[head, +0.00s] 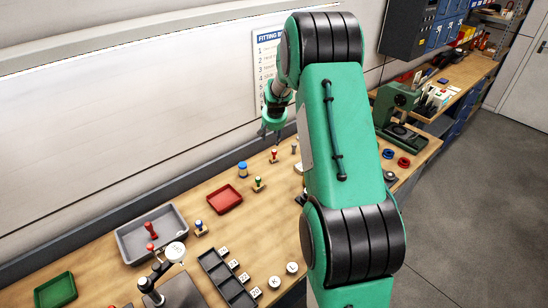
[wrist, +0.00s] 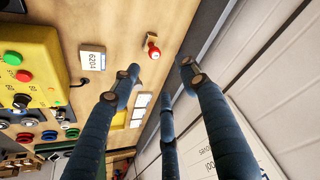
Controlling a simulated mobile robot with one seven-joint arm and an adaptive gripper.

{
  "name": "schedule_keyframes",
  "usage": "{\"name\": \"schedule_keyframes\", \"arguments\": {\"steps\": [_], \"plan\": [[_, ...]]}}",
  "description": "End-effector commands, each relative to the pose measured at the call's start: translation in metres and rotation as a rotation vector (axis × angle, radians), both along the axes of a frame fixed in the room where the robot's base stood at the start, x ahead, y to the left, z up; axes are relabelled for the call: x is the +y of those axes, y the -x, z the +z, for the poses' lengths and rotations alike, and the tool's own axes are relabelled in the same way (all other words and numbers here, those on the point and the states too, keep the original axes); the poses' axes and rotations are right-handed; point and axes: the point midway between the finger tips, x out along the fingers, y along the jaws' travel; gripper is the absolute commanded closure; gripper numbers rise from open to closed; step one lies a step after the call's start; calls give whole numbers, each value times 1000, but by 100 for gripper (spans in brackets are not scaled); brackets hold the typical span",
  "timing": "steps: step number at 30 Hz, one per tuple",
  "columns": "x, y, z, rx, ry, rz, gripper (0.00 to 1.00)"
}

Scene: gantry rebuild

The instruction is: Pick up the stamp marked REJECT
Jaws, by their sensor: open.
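My gripper (head: 270,132) is open and empty, above the back of the bench beside the wall. Its dark blue fingers (wrist: 160,76) spread apart in the wrist view. A small stamp with a red knob (head: 274,155) stands just below it on the bench. A red-knobbed stamp (wrist: 153,49) also shows in the wrist view, just beyond the fingertips and apart from them. Other stamps have a green knob (head: 258,184) and a blue knob (head: 198,226). A red-handled piece (head: 150,231) is in the grey tray. No marking REJECT is legible on any of them.
A grey tray (head: 127,241), a red tray (head: 225,207) and a green tray (head: 55,291) sit on the bench. A blue-capped container (head: 243,169) stands near the red-knobbed stamp.

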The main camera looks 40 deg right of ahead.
Motion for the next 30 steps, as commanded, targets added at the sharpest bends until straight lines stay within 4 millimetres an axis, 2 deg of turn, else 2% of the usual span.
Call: {"name": "schedule_keyframes", "arguments": {"steps": [3, 6, 20, 26, 30], "plan": [[-17, -2, -16, 1, -1, -15, 55], [-23, -2, -22, 2, -1, -21, 55], [-24, -3, -26, 2, -1, -22, 55], [-27, -8, -39, 3, -2, -22, 55], [-31, -14, -56, 3, -2, -22, 55]]}}
